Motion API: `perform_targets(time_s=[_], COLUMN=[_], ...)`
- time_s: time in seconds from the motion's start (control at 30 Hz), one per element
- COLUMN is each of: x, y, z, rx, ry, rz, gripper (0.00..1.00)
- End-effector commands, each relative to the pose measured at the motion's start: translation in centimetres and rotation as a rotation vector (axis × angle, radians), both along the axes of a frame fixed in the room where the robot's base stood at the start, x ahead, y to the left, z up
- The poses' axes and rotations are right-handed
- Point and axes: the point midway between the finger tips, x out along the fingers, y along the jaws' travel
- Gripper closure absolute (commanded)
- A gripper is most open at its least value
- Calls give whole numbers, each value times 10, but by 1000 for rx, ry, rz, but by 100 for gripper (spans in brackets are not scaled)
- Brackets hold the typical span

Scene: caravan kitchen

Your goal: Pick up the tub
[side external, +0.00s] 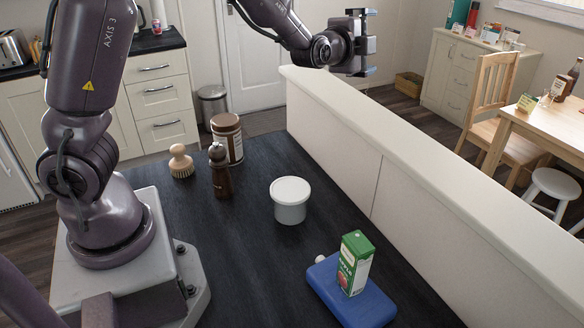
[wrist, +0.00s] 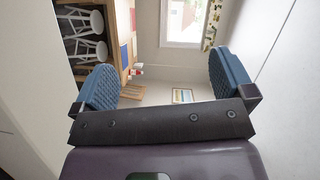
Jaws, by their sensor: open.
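A white round tub (side external: 290,199) with a lid stands upright on the dark worktop in the side external view. My gripper (side external: 370,42) is up in the air at the top of that view, well above and to the right of the tub, near the white ledge. It touches nothing there. In the wrist view my gripper (wrist: 163,85) shows its two blue finger pads wide apart with nothing between them. The tub is not in the wrist view, which looks out into the room.
A white ledge (side external: 400,140) runs along the right.

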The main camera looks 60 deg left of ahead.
Motion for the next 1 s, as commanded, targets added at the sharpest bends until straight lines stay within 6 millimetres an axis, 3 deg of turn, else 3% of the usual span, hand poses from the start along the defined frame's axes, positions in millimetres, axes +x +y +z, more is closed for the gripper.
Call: perform_targets(time_s=[0.17,0.3,0.57,0.6,0.67,0.87,1.0], x=[-29,-71,-160,-174,-178,-197,-223], y=[10,24,41,32,11,-52,-87], z=[-57,-98,-142,-152,-168,-217,-248], rx=[-104,-145,-98,-41,75,507,868], ry=[26,41,53,111,255,693,958], rz=[219,452,843,863,788,451,185], gripper=[0,0,0,0,0,0,0])
